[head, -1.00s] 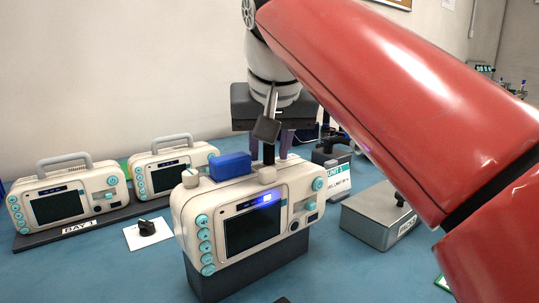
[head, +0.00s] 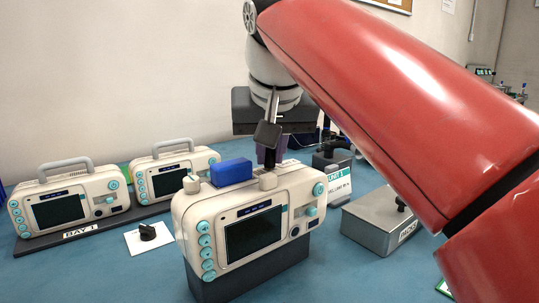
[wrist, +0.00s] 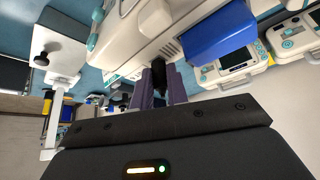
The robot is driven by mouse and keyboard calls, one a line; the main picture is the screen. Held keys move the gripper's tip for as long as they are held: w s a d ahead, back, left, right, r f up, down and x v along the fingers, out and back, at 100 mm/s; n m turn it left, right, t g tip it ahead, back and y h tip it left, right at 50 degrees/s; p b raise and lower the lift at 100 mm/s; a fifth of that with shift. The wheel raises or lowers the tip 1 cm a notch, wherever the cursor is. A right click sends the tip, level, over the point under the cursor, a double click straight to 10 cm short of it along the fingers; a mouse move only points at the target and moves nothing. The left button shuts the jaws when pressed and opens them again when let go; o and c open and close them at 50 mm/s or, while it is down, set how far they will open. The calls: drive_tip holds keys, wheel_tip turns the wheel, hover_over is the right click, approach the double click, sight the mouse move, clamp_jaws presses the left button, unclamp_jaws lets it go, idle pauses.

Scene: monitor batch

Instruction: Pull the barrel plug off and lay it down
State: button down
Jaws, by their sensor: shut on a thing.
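The white monitor (head: 292,205) stands upright on a dark base in the middle of the head view, its screen dark. Two pale posts rise from its top, the left post (head: 191,184) and the right post (head: 268,180), with a blue block (head: 231,172) between them. My gripper (head: 270,152) is above the right post, its purple fingers shut on the black barrel plug (head: 270,158). In the wrist view the plug (wrist: 159,78) shows between the fingers, pointing at the monitor's top. Whether its tip is clear of the post, I cannot tell.
Two similar monitors with handles stand on a dark tray (head: 80,233) at left. A white card (head: 148,238) with a black knob lies in front. A grey metal box (head: 375,229) stands at right, below my red arm. Blue tabletop (head: 90,275) is bare at front left.

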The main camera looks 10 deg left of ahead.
drive_tip(key=shift+r+p, duration=1.15)
drive_tip(key=shift+r, duration=1.2)
drive_tip(key=shift+s+d+m+g, duration=0.15)
drive_tip(key=shift+d+m+g, duration=0.2)
drive_tip(key=shift+m, duration=0.35)
drive_tip(key=s+d+r+m+g+y, duration=0.1)
drive_tip(key=s+d+m+y, duration=0.4)
drive_tip(key=m, duration=0.7)
drive_tip(key=s+d+r+m+g+y, duration=0.1)
drive_tip(key=s+d+m+g+y, duration=0.15)
drive_tip(key=d+m+y, duration=0.5)
drive_tip(key=s+d+f+m+h+b, duration=0.1)
drive_tip(key=s+d+f+b, duration=0.1)
drive_tip(key=f, duration=0.5)
drive_tip(key=s+d+f+m+b, duration=0.1)
drive_tip(key=s+d+f+b, duration=0.2)
drive_tip(key=f+b, duration=0.3)
drive_tip(key=s+d+f+m+h+b, duration=0.1)
drive_tip(key=s+d+f+b, duration=0.2)
drive_tip(key=f, duration=0.7)
drive_tip(key=shift+s+d+t+h+b, duration=0.15)
drive_tip(key=shift+d+t+h+b, duration=0.2)
drive_tip(key=shift+d+b, duration=0.55)
drive_tip(key=shift+f, duration=0.75)
